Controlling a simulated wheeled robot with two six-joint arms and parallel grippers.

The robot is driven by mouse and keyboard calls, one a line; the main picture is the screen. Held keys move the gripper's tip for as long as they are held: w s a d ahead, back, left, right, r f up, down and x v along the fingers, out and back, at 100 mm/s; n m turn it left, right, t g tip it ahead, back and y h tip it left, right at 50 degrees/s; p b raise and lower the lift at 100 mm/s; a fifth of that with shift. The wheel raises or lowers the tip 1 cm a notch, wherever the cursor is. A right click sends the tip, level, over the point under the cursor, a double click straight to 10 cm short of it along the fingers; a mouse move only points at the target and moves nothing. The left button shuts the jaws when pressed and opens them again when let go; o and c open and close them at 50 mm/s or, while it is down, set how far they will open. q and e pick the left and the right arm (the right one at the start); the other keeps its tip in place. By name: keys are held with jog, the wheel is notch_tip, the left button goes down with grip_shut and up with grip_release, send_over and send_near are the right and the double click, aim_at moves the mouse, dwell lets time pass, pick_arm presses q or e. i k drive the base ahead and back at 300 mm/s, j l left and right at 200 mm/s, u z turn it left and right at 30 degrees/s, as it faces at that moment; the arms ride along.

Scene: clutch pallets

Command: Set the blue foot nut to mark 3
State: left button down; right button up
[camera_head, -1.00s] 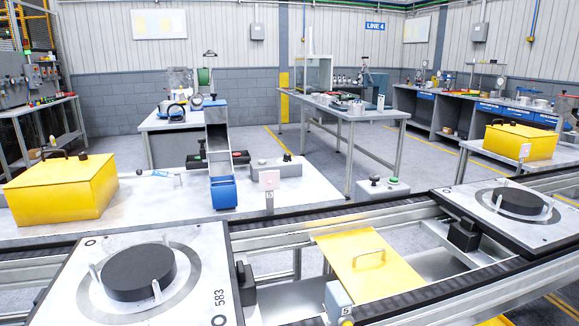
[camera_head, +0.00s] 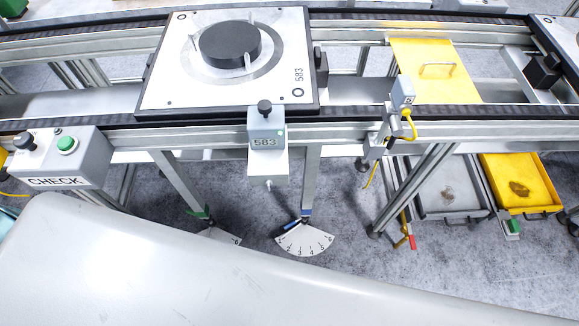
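The blue foot nut (camera_head: 305,213) shows as a small blue band at the bottom of a conveyor leg, near the picture's middle. A white fan-shaped scale (camera_head: 306,240) with black numbers lies on the floor at this foot. A dark blue pointer or lever (camera_head: 290,225) seems to reach from the foot toward the scale's left end. It is too small to tell which mark it meets. Another leg to the left has a green foot nut (camera_head: 199,212) and its own scale (camera_head: 222,236), partly hidden at its lower edge. Neither gripper is in view.
A pallet (camera_head: 170,85) with a black disc sits on the conveyor above. A grey tray (camera_head: 450,213) and a yellow tray (camera_head: 541,207) stand at the right.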

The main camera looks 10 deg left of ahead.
aim_at(303, 223)
jog(key=k+j, duration=0.25)
jog(key=k, duration=0.25)
jog(key=k+j, duration=0.25)
jog(key=k, duration=0.25)
